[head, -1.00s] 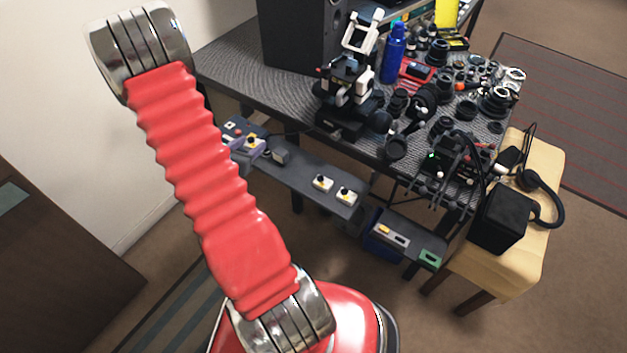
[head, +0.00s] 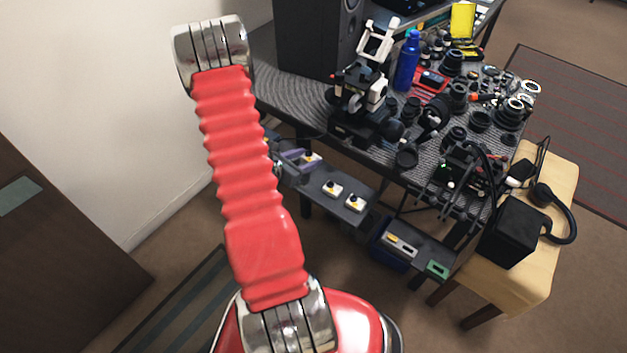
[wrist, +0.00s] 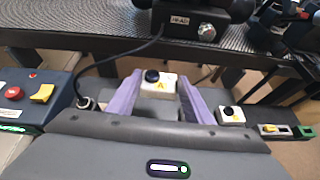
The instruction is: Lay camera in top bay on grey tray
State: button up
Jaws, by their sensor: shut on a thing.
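My gripper (wrist: 160,78) has purple fingers shut on a small cream block with a round black knob and a yellow mark, which I take for the camera (wrist: 157,86). The gripper (head: 299,158) and the held block (head: 311,157) also show in the head view, at the left end of a long grey surface that may be the grey tray (head: 318,200). Two similar white blocks (head: 332,189) (head: 354,203) stand on it. One white block (wrist: 231,115) shows right of the fingers in the wrist view. I cannot make out the top bay or the block's height above the surface.
A dark box with a red button and yellow switch (wrist: 38,95) is left of the fingers. A low panel with yellow and green parts (head: 416,258) lies to the right. The cluttered table (head: 285,90) stands behind.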

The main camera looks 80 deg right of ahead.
jog(key=shift+f, duration=2.4)
jog(key=shift+f, duration=0.1)
jog(key=shift+f, duration=1.95)
jog(key=shift+f, duration=0.1)
jog(key=o, duration=1.3)
jog(key=v, duration=1.2)
